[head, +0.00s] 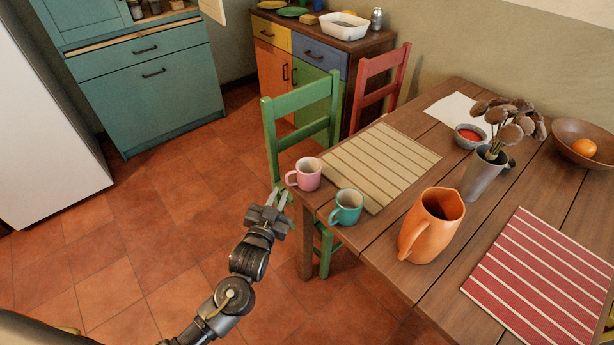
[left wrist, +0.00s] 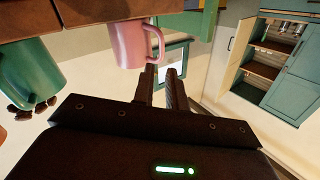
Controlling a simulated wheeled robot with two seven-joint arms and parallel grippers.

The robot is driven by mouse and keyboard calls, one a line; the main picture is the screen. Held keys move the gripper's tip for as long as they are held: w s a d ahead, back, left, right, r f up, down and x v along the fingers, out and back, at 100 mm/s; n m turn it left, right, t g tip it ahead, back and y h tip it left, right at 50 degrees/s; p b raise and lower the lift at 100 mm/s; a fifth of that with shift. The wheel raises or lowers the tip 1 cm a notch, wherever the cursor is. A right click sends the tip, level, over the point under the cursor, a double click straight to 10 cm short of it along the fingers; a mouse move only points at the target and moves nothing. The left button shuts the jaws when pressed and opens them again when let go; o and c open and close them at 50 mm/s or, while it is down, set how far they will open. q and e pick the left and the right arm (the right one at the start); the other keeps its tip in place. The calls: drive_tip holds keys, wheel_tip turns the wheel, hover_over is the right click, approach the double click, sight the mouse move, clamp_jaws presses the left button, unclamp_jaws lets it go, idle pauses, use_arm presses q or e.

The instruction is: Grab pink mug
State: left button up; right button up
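The pink mug (head: 304,174) stands at the table's left corner, with its handle toward the left. It also shows in the left wrist view (left wrist: 128,44), above and just left of my fingertips, with its handle near them. My left gripper (head: 277,197) is beside the table corner, to the left of and below the mug in the head view. Its two fingers (left wrist: 162,72) are apart, with nothing between them, and they do not hold the mug. My right gripper is not in view.
A teal mug (head: 346,207) stands right of the pink mug, near the edge of the wooden table (head: 384,240). An orange pitcher (head: 432,228) is farther right. A beige striped placemat (head: 380,160) lies behind the mugs. A green chair (head: 300,115) stands close behind the corner.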

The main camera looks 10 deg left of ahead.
sight(287, 178)
use_arm(q)
drive_tip(key=shift+w+d+p, duration=0.15)
drive_tip(key=shift+w+p, duration=0.05)
drive_tip(key=shift+w, duration=1.45)
drive_tip(key=shift+w+d+p, duration=0.15)
drive_tip(key=shift+w+p, duration=0.05)
drive_tip(key=shift+w, duration=1.45)
clamp_jaws()
drive_tip(key=shift+r, duration=0.1)
